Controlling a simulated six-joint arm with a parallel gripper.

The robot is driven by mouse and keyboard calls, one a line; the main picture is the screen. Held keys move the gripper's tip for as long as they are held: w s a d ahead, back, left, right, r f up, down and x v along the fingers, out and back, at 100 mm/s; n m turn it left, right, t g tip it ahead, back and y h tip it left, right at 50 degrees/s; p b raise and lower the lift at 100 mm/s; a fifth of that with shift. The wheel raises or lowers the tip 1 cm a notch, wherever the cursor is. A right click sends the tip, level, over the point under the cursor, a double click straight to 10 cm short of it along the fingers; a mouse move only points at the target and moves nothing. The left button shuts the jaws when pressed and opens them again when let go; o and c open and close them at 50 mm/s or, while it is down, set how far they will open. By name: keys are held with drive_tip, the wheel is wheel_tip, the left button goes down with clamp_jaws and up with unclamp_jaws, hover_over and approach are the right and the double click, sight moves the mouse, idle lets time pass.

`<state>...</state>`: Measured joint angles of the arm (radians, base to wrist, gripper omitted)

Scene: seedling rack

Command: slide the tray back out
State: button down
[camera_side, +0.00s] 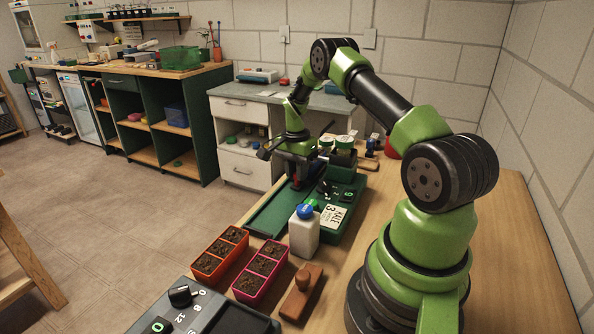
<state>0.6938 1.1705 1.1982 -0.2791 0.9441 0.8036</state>
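My gripper (297,182) points down at the green unit near the middle of the bench. Its fingertips are small and partly hidden, so I cannot tell whether they are open, shut or touching anything. The green unit (353,196) has dark controls and a white card reading "KALE 3" (335,216). A flat green channel (268,222) extends from it toward the left bench edge. An orange tray (207,274) and a pink tray (244,297), each with dark soil in several cells, stand in the foreground. I cannot make out a separate tray at my gripper.
A white bottle with a blue cap (304,236) stands close in front of the green unit. A wooden-handled block (302,293) lies beside the pink tray. A grey scale-like device with a knob (190,310) sits at the front edge. Jars (345,143) stand behind.

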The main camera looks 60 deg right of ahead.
drive_tip(key=a, duration=1.7)
drive_tip(key=shift+a, duration=0.25)
drive_tip(key=c, duration=1)
unclamp_jaws()
drive_tip(key=shift+r, duration=0.15)
drive_tip(key=shift+r, duration=0.35)
drive_tip(key=r, duration=0.9)
drive_tip(key=shift+w, duration=0.2)
